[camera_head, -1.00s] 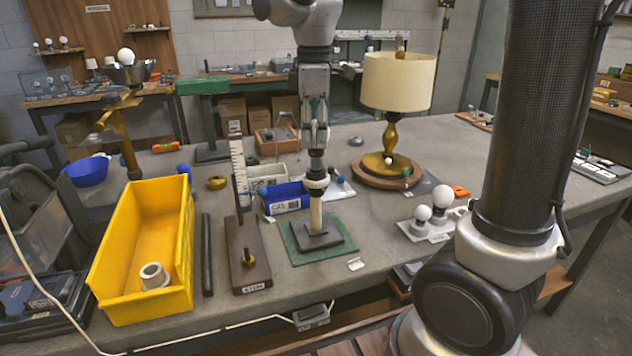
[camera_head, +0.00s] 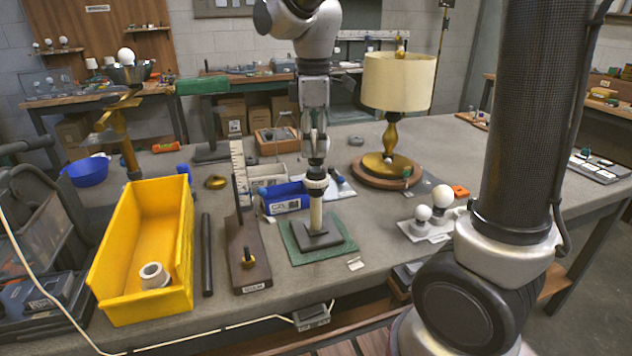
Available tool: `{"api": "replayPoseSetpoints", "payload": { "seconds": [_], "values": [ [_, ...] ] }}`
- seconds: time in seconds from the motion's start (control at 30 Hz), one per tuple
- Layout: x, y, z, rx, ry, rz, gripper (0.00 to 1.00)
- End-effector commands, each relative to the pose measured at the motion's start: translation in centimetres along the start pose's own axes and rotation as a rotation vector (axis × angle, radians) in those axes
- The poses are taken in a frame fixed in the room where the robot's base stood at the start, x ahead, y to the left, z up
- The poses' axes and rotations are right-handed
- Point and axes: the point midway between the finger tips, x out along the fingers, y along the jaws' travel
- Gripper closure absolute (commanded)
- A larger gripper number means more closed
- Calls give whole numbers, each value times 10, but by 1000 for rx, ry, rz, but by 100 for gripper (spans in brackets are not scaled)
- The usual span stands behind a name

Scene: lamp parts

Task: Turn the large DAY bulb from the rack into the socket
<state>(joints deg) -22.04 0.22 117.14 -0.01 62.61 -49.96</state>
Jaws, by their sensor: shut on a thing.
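My gripper (camera_head: 315,150) points straight down over the socket (camera_head: 316,184), which tops a pale post on a dark square base on a green mat (camera_head: 293,247). It is shut on a white bulb (camera_head: 321,147), which shows only partly between the fingers. No label on this bulb can be read. The bulb's lower end is at the socket top; I cannot tell how far it sits inside. The white rack (camera_head: 428,232) stands to the right and carries a larger round bulb (camera_head: 442,195) and a smaller one (camera_head: 422,212).
A yellow bin (camera_head: 130,245) with a white ring-shaped part (camera_head: 154,275) stands at left. A wooden block with an upright ruler (camera_head: 247,255) is close left of the post. A blue bin (camera_head: 288,197) is just behind it. A lamp with a cream shade (camera_head: 398,82) stands behind right.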

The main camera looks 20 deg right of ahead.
Motion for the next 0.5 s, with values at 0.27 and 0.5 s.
{"api": "replayPoseSetpoints", "payload": {
  "seconds": [0.27,0.5],
  "values": [
    [4,0,0,0,-1,-1,70],
    [6,0,0,0,-1,-1,70]
  ]
}}
